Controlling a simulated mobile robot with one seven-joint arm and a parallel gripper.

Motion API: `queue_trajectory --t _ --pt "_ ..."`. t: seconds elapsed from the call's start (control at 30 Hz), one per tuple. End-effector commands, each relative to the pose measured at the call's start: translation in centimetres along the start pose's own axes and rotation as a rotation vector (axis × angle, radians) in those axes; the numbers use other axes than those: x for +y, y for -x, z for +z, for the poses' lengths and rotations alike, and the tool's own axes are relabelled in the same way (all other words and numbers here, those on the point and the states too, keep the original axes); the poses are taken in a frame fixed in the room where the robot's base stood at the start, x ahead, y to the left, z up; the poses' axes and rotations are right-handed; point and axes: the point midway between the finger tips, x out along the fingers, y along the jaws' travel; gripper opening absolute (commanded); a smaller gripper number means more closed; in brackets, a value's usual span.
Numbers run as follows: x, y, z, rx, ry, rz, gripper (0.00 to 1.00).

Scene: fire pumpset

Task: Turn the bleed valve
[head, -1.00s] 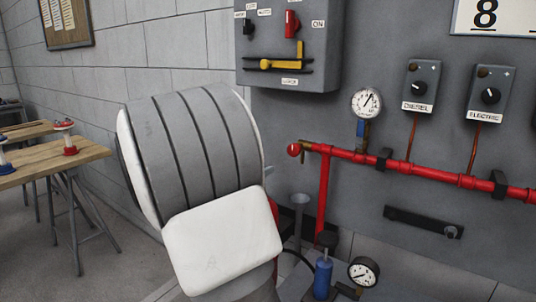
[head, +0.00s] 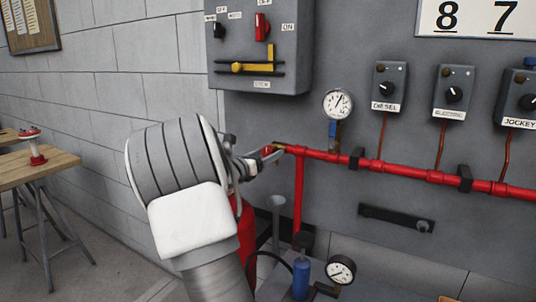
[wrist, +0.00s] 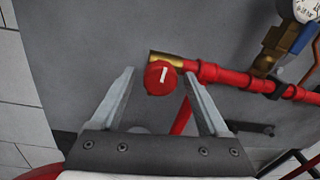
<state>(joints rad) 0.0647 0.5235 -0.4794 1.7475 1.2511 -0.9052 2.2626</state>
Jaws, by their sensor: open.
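The bleed valve looks like the round red knob (wrist: 161,79) with a white mark, on a brass fitting (wrist: 166,58) at the left end of the red pipe (wrist: 236,78). In the wrist view the knob shows between the two fingertips of my gripper (wrist: 159,73). The fingers are apart, one on each side of it, with nothing held. I cannot tell how far the knob is from the fingertips in depth. In the head view my gripper (head: 262,157) is at the pipe's left end, partly behind my wrist, and hides most of the knob.
A pressure gauge (head: 338,104) with a blue-handled valve stands above the pipe. A grey switch box (head: 262,40) with a yellow lever is above. A lower gauge (head: 341,269) and blue cylinder (head: 301,278) stand below. A wooden table (head: 40,168) is at the left.

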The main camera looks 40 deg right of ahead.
Motion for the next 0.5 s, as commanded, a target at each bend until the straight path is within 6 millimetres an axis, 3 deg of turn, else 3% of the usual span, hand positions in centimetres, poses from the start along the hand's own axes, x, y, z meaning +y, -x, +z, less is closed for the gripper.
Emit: queue_trajectory --t 0.37,0.4,0.5 --pt "-0.02 -0.87 -0.01 0.000 0.001 0.000 0.78" --pt "-0.02 -0.86 -0.01 0.000 0.001 0.000 0.76" --pt "-0.02 -0.85 -0.01 0.000 0.001 0.000 0.58"
